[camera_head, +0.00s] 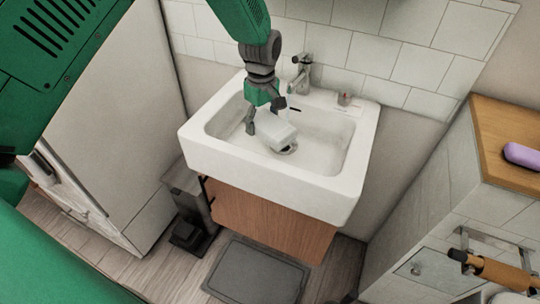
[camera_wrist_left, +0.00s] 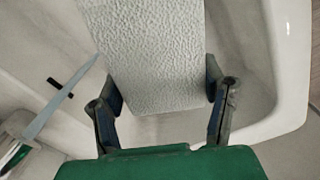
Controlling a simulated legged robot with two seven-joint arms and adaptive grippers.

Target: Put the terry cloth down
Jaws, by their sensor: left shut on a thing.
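A white terry cloth (camera_wrist_left: 152,55) with a bumpy texture fills the space between the fingers of my left gripper (camera_wrist_left: 160,98) in the left wrist view. In the head view, my left gripper (camera_head: 265,117) reaches down into the white sink (camera_head: 345,190) and is shut on the cloth (camera_head: 277,134). The cloth is in the basin near the drain. I cannot tell whether its lower end touches the basin floor. My right gripper is not in view.
A faucet (camera_head: 301,75) stands at the sink's back edge, with a small item (camera_head: 344,98) on the rim to its right. A wooden counter (camera_head: 500,130) at the right holds a purple object (camera_head: 522,155). A dark bin (camera_head: 190,225) and a grey mat (camera_head: 257,272) are on the floor.

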